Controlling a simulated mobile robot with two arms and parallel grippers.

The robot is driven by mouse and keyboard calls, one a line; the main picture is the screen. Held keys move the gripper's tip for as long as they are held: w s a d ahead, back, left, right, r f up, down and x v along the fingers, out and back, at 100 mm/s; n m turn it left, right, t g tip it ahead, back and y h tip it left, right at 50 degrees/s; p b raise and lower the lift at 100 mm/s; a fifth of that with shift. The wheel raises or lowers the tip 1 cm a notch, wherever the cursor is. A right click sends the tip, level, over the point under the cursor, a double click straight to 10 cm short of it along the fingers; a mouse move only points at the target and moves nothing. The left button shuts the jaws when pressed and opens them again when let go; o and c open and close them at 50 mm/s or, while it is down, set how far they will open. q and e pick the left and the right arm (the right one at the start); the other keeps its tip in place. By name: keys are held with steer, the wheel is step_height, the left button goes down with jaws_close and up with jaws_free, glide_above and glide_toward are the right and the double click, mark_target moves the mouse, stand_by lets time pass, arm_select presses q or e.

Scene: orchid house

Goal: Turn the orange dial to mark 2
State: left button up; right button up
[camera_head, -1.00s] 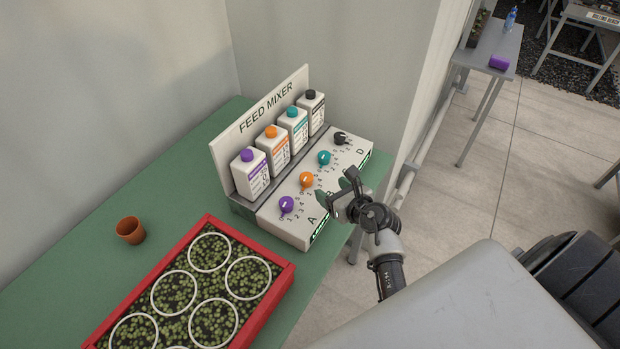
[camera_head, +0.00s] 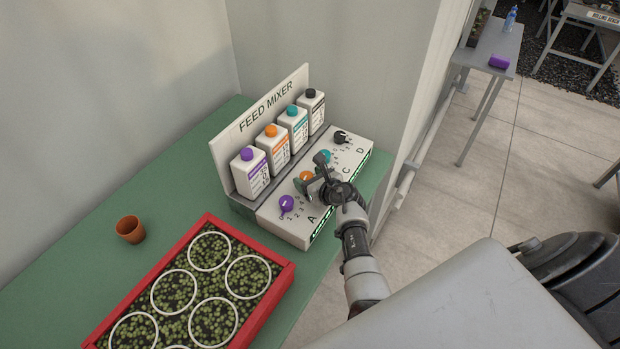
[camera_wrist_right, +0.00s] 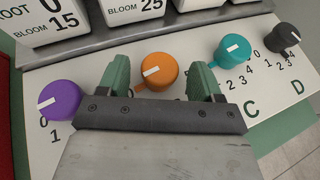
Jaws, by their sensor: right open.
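The orange dial (camera_head: 306,176) is on the sloped front of the white feed mixer (camera_head: 283,228), between the purple and teal dials. In the right wrist view the orange dial (camera_wrist_right: 158,71) shows a white pointer line on its top; its own marks are mostly hidden by my gripper. My right gripper (camera_head: 312,172) is open at the orange dial. In the wrist view its green fingers (camera_wrist_right: 160,80) stand apart on either side of the dial, with visible gaps. I cannot tell whether they reach down beside it. My left gripper is not in view.
The purple dial (camera_wrist_right: 60,100) is close to the left finger and the teal dial (camera_wrist_right: 233,50) close to the right one. The black dial (camera_wrist_right: 284,38) is farther right. Bottles stand behind the dials. A red tray (camera_head: 285,283) and a terracotta pot (camera_head: 130,229) are on the green bench.

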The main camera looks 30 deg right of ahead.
steer(key=c, duration=0.9)
steer(key=shift+d+f+n+y+b, duration=0.15)
steer(key=shift+n+y+b, duration=0.35)
steer(key=shift+y+b, duration=0.15)
steer(key=n+g+y+b, duration=0.2)
steer(key=n+y+b, duration=0.1)
steer(key=b, duration=0.4)
steer(key=n+g+y+b, duration=0.2)
steer(key=n+b, duration=0.1)
steer(key=b, duration=0.4)
steer(key=w+d+n+g+y+b, duration=0.1)
steer(key=n+g+y+b, duration=0.1)
steer(key=b, duration=0.5)
steer(key=shift+f+n+g+y, duration=0.15)
steer(key=shift+n+g+y, duration=0.25)
steer(key=shift+n+y, duration=0.45)
steer(key=n+g+b, duration=0.1)
steer(key=b, duration=0.2)
steer(key=shift+r+y, duration=0.2)
steer(key=shift+y, duration=0.2)
steer(key=shift+n+g+b, duration=0.25)
steer(key=shift+g+b, duration=0.05)
steer(key=shift+b, duration=0.1)
steer(key=shift+r+n+g+b, duration=0.15)
steer(key=shift+n+g+b, duration=0.15)
steer(key=shift+b, duration=0.25)
